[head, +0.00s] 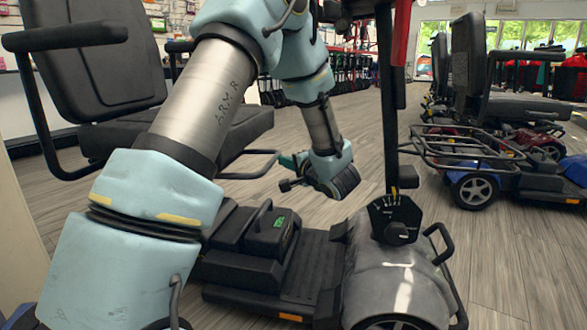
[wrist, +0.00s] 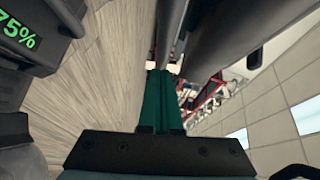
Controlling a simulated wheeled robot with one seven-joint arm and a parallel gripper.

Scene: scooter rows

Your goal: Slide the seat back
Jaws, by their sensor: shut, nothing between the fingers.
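The scooter seat has a black backrest (head: 95,60) and a black cushion (head: 243,122) at the left of the head view, partly hidden by my arm. A black looped bar (head: 262,164) juts from below the cushion; I cannot tell whether it is a lever or an armrest. My gripper (head: 287,160) is beside the seat, above the scooter's floorboard. In the wrist view its green fingers (wrist: 161,100) are together and empty. Dark bars (wrist: 215,45) pass close to the fingertips; contact cannot be told.
The scooter's black battery box (head: 268,232) with a green display stands below my gripper; a 75% readout (wrist: 20,38) shows in the wrist view. The steering column (head: 388,90) and dial panel (head: 396,218) are to the right. Another scooter with a rear basket (head: 460,145) stands farther right.

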